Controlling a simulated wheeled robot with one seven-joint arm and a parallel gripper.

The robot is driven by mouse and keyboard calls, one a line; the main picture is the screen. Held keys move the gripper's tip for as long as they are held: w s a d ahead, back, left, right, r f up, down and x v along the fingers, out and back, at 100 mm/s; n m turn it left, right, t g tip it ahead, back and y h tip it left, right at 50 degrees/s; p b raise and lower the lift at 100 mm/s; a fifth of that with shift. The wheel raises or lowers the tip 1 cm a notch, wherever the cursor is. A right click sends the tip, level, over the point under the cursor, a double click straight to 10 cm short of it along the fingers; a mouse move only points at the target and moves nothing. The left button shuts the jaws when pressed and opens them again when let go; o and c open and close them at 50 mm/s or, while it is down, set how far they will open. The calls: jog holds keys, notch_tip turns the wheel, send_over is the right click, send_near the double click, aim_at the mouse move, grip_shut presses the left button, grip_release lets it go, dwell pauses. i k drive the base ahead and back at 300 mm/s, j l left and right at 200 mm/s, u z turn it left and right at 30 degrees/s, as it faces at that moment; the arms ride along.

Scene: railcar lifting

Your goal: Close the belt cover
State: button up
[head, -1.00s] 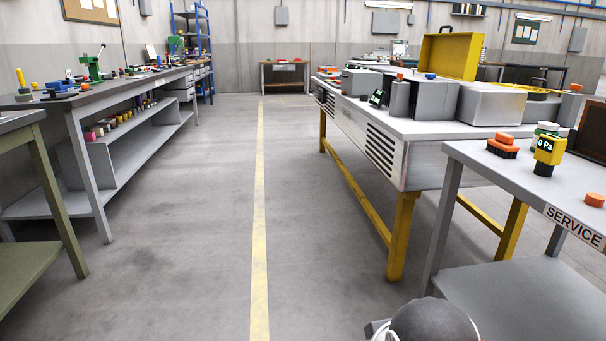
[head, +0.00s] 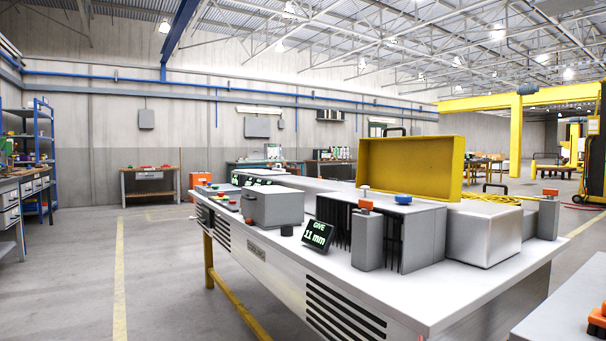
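A yellow, shallow tray-shaped cover (head: 409,167) stands tilted up on edge above the grey-white machine bench (head: 400,297), its hollow inner face toward me. It looks like the open belt cover, but no label on it can be read. A light grey box (head: 482,233) sits in front of its right part, and a grey finned block (head: 417,230) sits in front of its middle. Its lower edge and any hinge are hidden behind these. My gripper is not in view.
Orange-topped grey posts (head: 369,236) and a display reading "GIVE 11 mm" (head: 318,234) stand on the bench. A grey box (head: 273,206) is to the left. Yellow cable (head: 490,197) lies behind. Floor left of the bench (head: 165,270) is clear. Another table corner is lower right.

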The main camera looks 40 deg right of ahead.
aim_at(425, 167)
jog(key=i+l+u, duration=0.2)
jog(key=i, duration=2)
jog(key=z, duration=0.45)
jog(key=i+j+z, duration=0.1)
jog(key=z, duration=0.8)
jog(key=i+j+z, duration=0.1)
jog(key=z, duration=0.3)
jog(key=j+z, duration=0.1)
jog(key=z, duration=0.35)
